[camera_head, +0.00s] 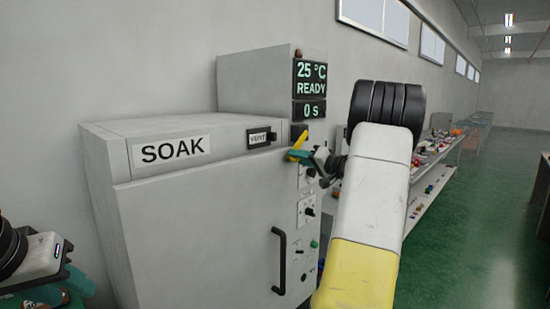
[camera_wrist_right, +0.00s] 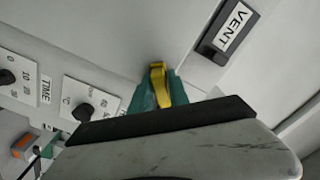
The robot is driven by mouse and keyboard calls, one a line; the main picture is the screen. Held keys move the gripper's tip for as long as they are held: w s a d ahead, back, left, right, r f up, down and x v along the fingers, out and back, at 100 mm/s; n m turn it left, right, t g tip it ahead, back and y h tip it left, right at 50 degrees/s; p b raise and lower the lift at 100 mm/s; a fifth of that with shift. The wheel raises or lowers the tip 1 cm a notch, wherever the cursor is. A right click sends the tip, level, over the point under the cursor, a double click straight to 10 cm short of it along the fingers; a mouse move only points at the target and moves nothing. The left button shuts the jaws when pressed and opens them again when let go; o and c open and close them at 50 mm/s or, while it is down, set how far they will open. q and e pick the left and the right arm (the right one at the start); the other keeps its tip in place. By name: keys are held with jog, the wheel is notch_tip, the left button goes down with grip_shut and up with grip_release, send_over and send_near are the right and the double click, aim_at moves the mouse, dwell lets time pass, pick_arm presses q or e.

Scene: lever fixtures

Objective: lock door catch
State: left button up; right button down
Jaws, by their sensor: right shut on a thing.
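The grey SOAK oven's door (camera_head: 205,230) looks closed, with a black bar handle (camera_head: 281,262). A yellow catch lever (camera_head: 297,154) with a dark mount (camera_head: 299,132) sits at the door's upper right edge. My right gripper (camera_head: 309,160) is shut on the yellow lever. In the right wrist view the lever (camera_wrist_right: 158,82) shows between the green fingertips (camera_wrist_right: 158,92). The lever's lower part is hidden by the fingers. My left gripper (camera_head: 62,287) is at the lower left, away from the oven front and cut by the frame; its opening is unclear.
A VENT slider (camera_head: 261,137) is left of the lever; it also shows in the right wrist view (camera_wrist_right: 228,35). Knob panels, including a TIME dial (camera_wrist_right: 15,78), lie beside the lever. A display (camera_head: 310,78) reads 25 °C READY. Shelves of parts (camera_head: 435,165) stand behind my right arm.

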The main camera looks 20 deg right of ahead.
jog(key=shift+f, duration=0.1)
jog(key=c, duration=1.4)
grip_release()
jog(key=shift+o, duration=0.2)
jog(key=v, duration=0.7)
jog(key=shift+s+d, duration=0.2)
jog(key=shift+s, duration=0.2)
